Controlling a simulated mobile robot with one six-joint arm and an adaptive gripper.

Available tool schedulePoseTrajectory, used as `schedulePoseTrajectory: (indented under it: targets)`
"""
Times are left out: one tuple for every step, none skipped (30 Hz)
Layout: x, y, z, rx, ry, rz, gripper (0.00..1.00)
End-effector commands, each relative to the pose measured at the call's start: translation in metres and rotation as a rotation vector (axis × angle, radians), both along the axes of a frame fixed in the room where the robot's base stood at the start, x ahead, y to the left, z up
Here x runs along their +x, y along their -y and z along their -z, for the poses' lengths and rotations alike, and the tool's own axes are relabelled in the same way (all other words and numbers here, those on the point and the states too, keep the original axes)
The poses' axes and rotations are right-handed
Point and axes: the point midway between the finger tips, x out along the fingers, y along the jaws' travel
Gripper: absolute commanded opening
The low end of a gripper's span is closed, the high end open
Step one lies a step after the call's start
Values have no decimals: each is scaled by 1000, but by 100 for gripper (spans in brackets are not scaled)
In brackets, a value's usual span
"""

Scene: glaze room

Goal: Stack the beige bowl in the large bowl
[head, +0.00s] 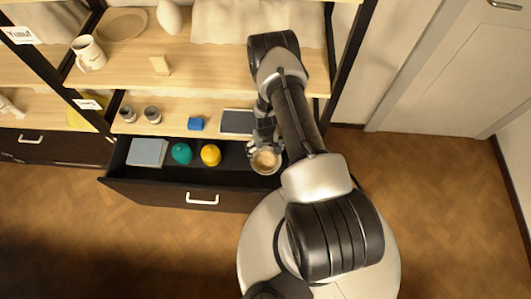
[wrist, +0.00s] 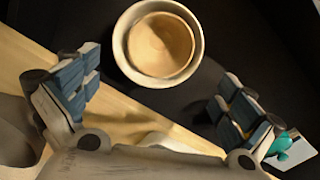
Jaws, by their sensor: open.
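The beige bowl (wrist: 160,45) sits inside the large bowl (wrist: 158,83), a paler ring around it, in the wrist view. Both stand in the right part of the open dark drawer; in the head view the beige bowl (head: 266,159) shows within the large bowl's rim (head: 265,173). My gripper (wrist: 160,92) is open, with its two blue-padded fingers apart and nothing between them. It is beside the bowls and apart from them in the wrist view. In the head view my gripper (head: 264,141) is partly hidden by my arm, just behind the bowls.
The drawer (head: 150,190) also holds a teal object (head: 181,153), a yellow object (head: 210,155) and a grey-blue box (head: 148,152). Floor before the drawer is clear.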

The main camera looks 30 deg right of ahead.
Motion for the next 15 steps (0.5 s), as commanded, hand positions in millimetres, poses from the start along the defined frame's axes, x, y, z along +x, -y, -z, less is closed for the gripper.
schedulePoseTrajectory:
  targets:
    - [1, 0, -16, 0, 2, 0, 100]
    - [1, 0, -23, 0, 2, 0, 100]
    - [1, 0, -30, 0, 1, 0, 100]
    - [1, 0, -36, 0, 1, 0, 100]
    - [0, 0, -41, 0, 0, 0, 100]
    - [0, 0, -47, 0, 1, 0, 100]
    - [1, 0, -51, 0, 1, 0, 100]
    - [0, 0, -54, 0, 0, 0, 100]
    - [0, 0, -58, 0, -1, 0, 100]
    - [0, 0, -60, 0, 0, 0, 100]
    - [0, 0, -62, 0, 0, 0, 100]
    - [0, 0, -64, 0, 0, 0, 100]
    - [0, 0, -65, 0, 0, 0, 100]
    - [0, 0, -65, 0, -1, 0, 100]
    - [-1, 0, -66, 0, -1, 0, 100]
